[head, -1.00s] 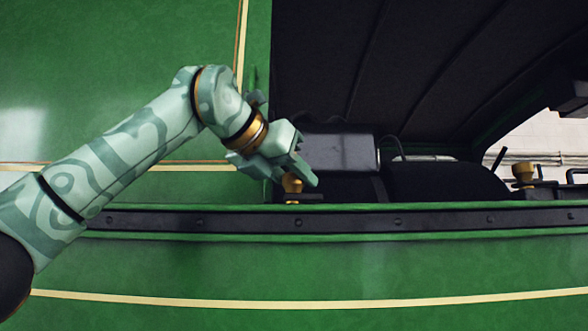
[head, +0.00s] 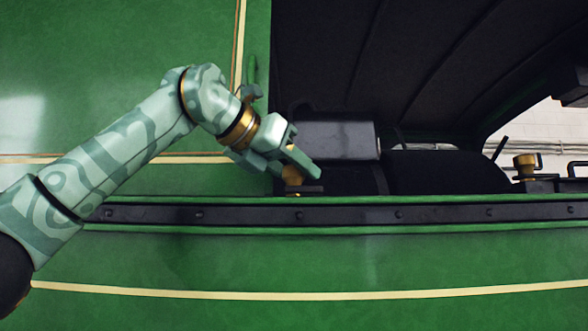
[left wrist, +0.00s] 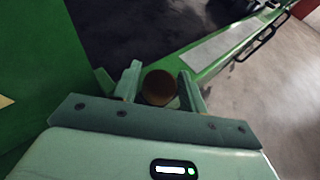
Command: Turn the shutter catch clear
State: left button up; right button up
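A brass knob (head: 293,180), which looks like the shutter catch, stands on a small dark plate on the green sill at the left end of the opening. My left gripper (head: 302,168) is over the knob and hides most of it in the head view. In the left wrist view the round top of the knob (left wrist: 158,87) lies between the two fingers of my left gripper (left wrist: 159,80). The fingers stand apart, one on each side, with narrow gaps showing; firm contact cannot be made out. My right gripper is not in view.
A second brass fitting (head: 525,165) stands on the sill far right, near a black handle (head: 577,170). A dark riveted strip (head: 350,216) runs along the green side. A dark box (head: 338,140) is behind the gripper. A green panel (head: 100,70) closes the left.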

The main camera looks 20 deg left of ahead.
pick_arm(q)
jog(key=shift+s+r, duration=0.1)
jog(key=b+v, duration=0.1)
jog(key=v, duration=1.5)
jog(key=shift+a, duration=0.15)
